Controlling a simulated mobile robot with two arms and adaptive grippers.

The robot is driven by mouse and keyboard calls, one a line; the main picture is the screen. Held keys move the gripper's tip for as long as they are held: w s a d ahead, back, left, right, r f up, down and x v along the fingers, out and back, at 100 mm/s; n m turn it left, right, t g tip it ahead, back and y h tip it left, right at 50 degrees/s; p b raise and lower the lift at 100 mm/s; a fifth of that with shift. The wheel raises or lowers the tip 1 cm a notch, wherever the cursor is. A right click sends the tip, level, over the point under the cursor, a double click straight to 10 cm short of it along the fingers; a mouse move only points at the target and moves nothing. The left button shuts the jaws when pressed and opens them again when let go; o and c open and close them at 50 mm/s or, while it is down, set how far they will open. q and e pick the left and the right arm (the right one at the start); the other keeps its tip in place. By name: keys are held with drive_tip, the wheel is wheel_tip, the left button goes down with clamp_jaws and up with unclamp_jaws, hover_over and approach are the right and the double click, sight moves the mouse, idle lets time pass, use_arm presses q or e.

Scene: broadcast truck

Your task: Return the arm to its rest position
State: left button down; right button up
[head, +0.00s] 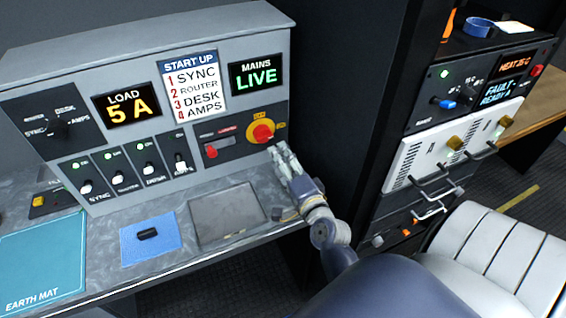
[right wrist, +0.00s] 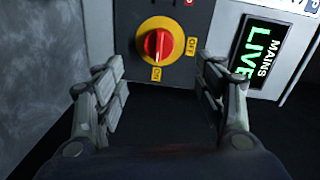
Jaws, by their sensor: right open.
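My right gripper (head: 281,158) is in front of the grey console, just below the red and yellow rotary mains switch (head: 262,132). The right wrist view shows its fingers (right wrist: 160,100) spread apart with nothing between them. The switch (right wrist: 157,45) is beyond the fingertips and apart from them, its red handle in line with the ON label. The mains display (head: 256,76) reads LIVE. It also shows in the right wrist view (right wrist: 257,48). My right arm comes in from the lower right. My left gripper is not in view.
The console desk holds a blue cloth (head: 150,252) with a small black item, a grey plate (head: 225,222) and a teal earth mat (head: 40,262). A load display (head: 127,104) reads 5 A. An equipment rack with handles (head: 432,190) and a white padded seat (head: 500,250) stand at right.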

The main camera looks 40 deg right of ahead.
drive_tip(key=shift+a, duration=0.1)
idle(0.4)
drive_tip(key=s+a+f+n+g+y, duration=0.1)
drive_tip(key=a+f+n+y, duration=0.1)
drive_tip(key=a+n, duration=0.2)
drive_tip(key=s+a+f+n+g+y, duration=0.2)
drive_tip(key=a+n, duration=0.2)
drive_tip(key=s+a+f+n+g+y, duration=0.1)
drive_tip(key=s+a+f+n+g, duration=0.1)
drive_tip(key=a+n, duration=0.1)
drive_tip(key=shift+s+a+f+n+y, duration=0.15)
drive_tip(key=shift+a+n+y, duration=0.25)
drive_tip(key=shift+a, duration=0.4)
drive_tip(key=s+a+f+n+g+h, duration=0.1)
drive_tip(key=s+f+n+g, duration=0.3)
drive_tip(key=s, duration=0.5)
drive_tip(key=s+a+f+n+g+h, duration=0.15)
drive_tip(key=s+n+g, duration=0.3)
drive_tip(key=s, duration=0.45)
wheel_tip(320, 180, down, 28)
drive_tip(key=s+g+b, duration=0.1)
drive_tip(key=b, duration=0.1)
drive_tip(key=s+d+f, duration=0.2)
drive_tip(key=s+f, duration=0.6)
drive_tip(key=s+d+f+g+b, duration=0.1)
drive_tip(key=s+f, duration=0.8)
drive_tip(key=shift+d+f+n, duration=0.3)
drive_tip(key=shift+d+n, duration=0.05)
